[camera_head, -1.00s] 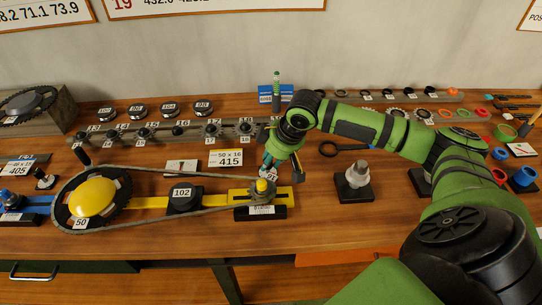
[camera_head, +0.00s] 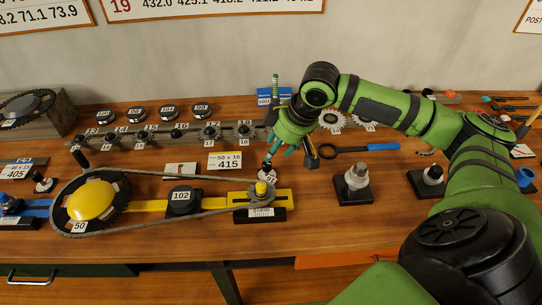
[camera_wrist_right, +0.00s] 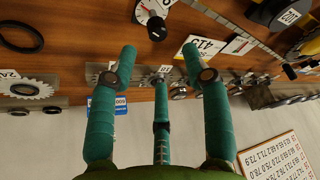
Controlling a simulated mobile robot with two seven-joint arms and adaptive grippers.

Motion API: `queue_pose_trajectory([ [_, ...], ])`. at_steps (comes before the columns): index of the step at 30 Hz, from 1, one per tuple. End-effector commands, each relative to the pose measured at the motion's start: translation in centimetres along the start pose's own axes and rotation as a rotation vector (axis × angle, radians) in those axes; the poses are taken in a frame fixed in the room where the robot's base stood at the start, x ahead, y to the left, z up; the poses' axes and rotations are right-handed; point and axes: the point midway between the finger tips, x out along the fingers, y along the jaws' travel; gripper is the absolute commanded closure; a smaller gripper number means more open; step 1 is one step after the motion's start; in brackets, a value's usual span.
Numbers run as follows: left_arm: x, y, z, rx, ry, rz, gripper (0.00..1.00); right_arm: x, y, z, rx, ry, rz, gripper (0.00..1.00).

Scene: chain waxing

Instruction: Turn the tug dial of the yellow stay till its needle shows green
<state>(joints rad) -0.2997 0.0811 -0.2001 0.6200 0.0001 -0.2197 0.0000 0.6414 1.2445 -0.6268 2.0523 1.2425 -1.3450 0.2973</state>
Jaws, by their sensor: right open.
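The yellow stay (camera_head: 151,205) lies along the front of the bench, with a toothed ring marked 50 at its left and a chain looped to its right end. The tug dial (camera_head: 268,174) sits behind that end; its white face and black knob show at the top of the right wrist view (camera_wrist_right: 152,22). I cannot tell the needle's colour zone. My right gripper (camera_head: 289,150) is open and empty, above and behind the dial, apart from it. Its teal fingers are spread in the wrist view (camera_wrist_right: 160,55). My left gripper is not in view.
A black block marked 102 (camera_head: 181,201) stands on the stay inside the chain loop. A 415 card (camera_head: 225,161) stands behind it. A rail of small sprockets (camera_head: 145,137) runs along the back. A post on a black base (camera_head: 355,188) stands to the right. The front bench strip is clear.

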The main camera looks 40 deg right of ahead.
Motion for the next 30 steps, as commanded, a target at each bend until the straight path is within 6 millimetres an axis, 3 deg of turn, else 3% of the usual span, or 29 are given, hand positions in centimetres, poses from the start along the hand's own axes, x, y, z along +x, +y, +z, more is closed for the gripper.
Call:
queue_pose_trajectory([
  [3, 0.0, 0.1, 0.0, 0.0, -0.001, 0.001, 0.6, -2.2, 0.0, -0.1, -0.001, 0.002, 0.002, 0.51],
  [9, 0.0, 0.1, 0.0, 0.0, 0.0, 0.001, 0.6, -4.0, -0.1, -0.1, 0.0, 0.001, -0.001, 0.51],
  [22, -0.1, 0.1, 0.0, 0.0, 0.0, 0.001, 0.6, -3.8, -0.1, -0.1, -0.038, -0.015, 0.0, 0.51],
  [26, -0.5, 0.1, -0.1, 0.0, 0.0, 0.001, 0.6, -1.7, -0.4, -0.4, -0.246, -0.099, 0.007, 0.51],
  [30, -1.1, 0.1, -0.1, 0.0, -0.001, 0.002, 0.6, 1.0, -1.4, -1.1, -0.642, -0.27, 0.015, 0.51],
])
